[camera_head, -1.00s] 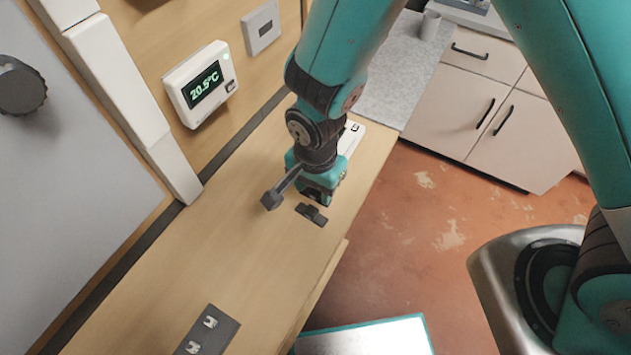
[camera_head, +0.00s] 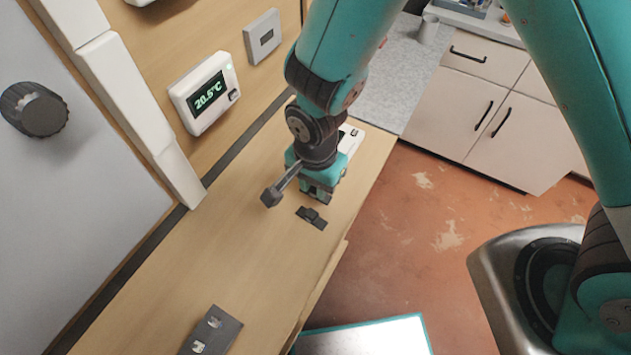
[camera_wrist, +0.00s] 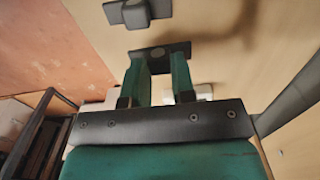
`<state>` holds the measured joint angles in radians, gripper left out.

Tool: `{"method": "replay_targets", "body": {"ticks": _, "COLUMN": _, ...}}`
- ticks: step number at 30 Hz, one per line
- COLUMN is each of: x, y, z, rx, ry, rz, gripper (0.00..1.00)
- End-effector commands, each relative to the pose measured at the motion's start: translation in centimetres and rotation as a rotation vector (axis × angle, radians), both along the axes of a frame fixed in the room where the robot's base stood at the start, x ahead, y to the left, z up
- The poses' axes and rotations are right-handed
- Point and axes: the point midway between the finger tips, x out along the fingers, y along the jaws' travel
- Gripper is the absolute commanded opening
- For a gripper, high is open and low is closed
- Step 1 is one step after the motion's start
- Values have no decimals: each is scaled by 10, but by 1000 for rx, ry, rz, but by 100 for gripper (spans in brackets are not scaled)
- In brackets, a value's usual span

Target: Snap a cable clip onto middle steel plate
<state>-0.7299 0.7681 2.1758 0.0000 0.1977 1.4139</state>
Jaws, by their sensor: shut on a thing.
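My gripper (camera_head: 317,194) points down just above the wooden bench in the head view. In the wrist view its two green fingers (camera_wrist: 159,78) stand apart, with a dark flat piece with a round grey spot (camera_wrist: 160,52) at their tips. I take this piece to be the held cable clip; its underside is hidden. A small dark steel plate with a raised block (camera_head: 311,218) lies just in front of the gripper, and it also shows at the top of the wrist view (camera_wrist: 137,13). A nearer dark plate (camera_head: 225,322) carries two light metal clips.
A wall thermostat (camera_head: 204,90) reading 20.5°C and a white wall panel (camera_head: 262,36) are left of my arm. A white device (camera_head: 351,139) lies behind the gripper. The bench (camera_head: 240,230) is bare between the plates. Its right edge drops to a reddish floor.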

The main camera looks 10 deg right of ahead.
Motion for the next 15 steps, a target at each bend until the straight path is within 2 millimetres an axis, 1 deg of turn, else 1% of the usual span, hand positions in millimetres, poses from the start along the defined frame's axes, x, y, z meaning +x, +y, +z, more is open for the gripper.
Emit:
{"method": "replay_targets", "body": {"ticks": 1, "x": 0, "y": 0, "z": 6, "rx": 0, "ry": 0, "rz": 0, "gripper": 1}}
{"method": "replay_targets", "body": {"ticks": 15, "x": 0, "y": 0, "z": 35, "rx": 0, "ry": 0, "rz": 0, "gripper": 1}}
